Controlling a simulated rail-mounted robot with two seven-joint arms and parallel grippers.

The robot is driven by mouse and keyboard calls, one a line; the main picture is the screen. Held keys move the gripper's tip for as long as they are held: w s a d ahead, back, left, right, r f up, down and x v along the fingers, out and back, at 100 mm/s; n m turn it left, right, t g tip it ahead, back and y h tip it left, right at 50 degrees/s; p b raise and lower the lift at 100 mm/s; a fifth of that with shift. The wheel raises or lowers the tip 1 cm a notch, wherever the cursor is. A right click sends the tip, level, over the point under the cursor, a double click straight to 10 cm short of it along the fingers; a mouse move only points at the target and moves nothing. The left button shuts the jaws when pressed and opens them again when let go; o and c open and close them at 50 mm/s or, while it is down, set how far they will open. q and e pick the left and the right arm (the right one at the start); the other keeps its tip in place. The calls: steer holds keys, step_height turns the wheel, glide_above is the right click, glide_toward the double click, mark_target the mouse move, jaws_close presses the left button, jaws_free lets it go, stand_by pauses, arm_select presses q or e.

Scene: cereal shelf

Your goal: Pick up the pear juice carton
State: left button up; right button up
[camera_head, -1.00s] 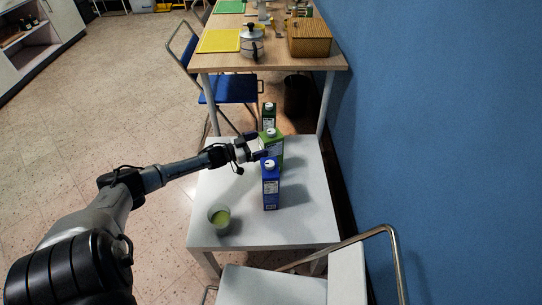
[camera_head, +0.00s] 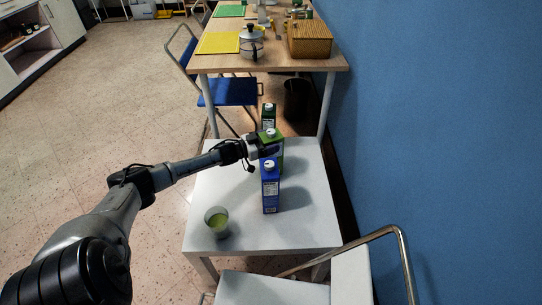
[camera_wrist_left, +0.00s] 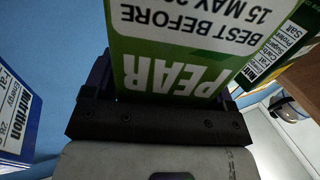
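The pear juice carton (camera_head: 278,146) is green and stands upright on the small white table, partly hidden by my left gripper and a blue carton. In the left wrist view its face with the word PEAR (camera_wrist_left: 185,65) fills the space between my fingers. My left gripper (camera_head: 268,149) reaches it from the left, with one finger on either side; the wrist view shows the finger bases (camera_wrist_left: 160,105) close along its edges. I cannot tell whether they press on it. My right gripper is not in view.
A blue carton (camera_head: 270,190) stands just in front of the pear carton, and a dark green carton (camera_head: 268,116) behind it. A cup with green contents (camera_head: 217,222) stands at the table's (camera_head: 300,232) front left. A chair (camera_head: 350,272) is in front; a blue wall (camera_head: 440,130) rises at the right.

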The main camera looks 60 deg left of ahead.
arm_select(q)
steer(key=shift+r, duration=0.1)
steer(key=c, duration=1.3)
